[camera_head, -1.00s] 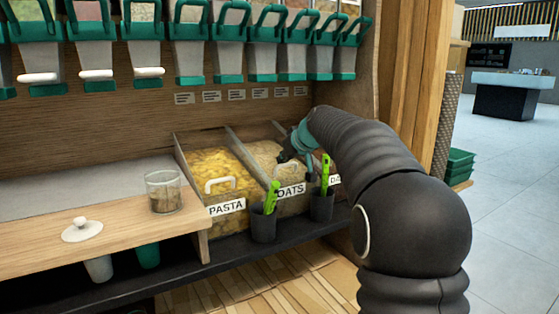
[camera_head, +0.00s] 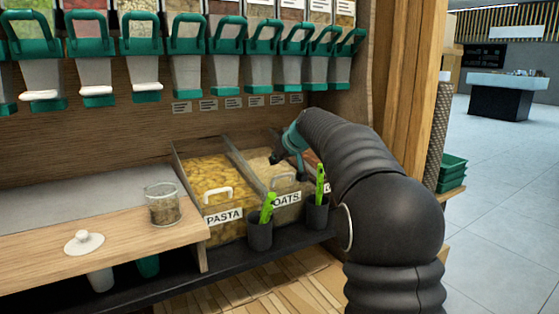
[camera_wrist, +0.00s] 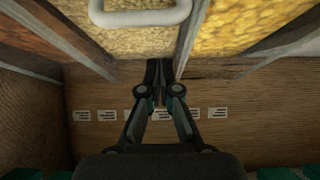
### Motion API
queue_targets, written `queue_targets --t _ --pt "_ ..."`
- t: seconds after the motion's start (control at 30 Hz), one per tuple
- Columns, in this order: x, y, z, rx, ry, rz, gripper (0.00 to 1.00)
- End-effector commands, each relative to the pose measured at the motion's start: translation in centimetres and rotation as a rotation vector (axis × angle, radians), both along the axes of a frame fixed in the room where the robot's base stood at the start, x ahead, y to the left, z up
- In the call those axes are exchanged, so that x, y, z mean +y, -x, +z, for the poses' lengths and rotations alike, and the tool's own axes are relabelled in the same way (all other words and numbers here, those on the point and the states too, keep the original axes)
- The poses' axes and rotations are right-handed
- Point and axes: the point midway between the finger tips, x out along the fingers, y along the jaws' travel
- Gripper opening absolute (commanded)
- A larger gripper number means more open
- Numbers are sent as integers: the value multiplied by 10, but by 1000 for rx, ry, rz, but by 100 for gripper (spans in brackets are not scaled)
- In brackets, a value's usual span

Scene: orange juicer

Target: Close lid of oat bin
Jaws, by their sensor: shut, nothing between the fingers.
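The oat bin (camera_head: 288,199) stands in the middle of the row, with an OATS label on its front and pale oats inside. The handle also shows at the top of the wrist view (camera_wrist: 140,17). My gripper (camera_head: 275,158) is over the back part of the oat bin. In the wrist view my gripper (camera_wrist: 157,72) is shut and empty, with its tips near the bin's rear edge. I cannot tell whether they touch the lid.
The pasta bin (camera_head: 207,172) stands left of the oats, and a reddish bin (camera_head: 309,160) is partly hidden behind my arm. Dark cups (camera_head: 259,235) with green scoops stand in front. A wooden shelf with a glass jar (camera_head: 163,205) is at left. Dispensers hang above.

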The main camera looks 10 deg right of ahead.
Motion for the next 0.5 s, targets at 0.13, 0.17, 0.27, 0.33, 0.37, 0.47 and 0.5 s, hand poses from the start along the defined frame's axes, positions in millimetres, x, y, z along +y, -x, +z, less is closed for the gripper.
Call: queue_targets --t 0.13,0.17,0.27,0.33,0.37,0.47,0.5 --pt "-8 22 19 -8 1 -4 0" --pt "-10 27 22 -7 -1 -4 0" --pt "-14 40 34 -8 0 -5 0" --pt "-17 49 41 -7 0 -3 0" --pt "-18 53 43 -9 0 -4 0" --pt "-22 61 50 -8 1 -5 0" --pt "-23 64 52 -7 0 -5 0"
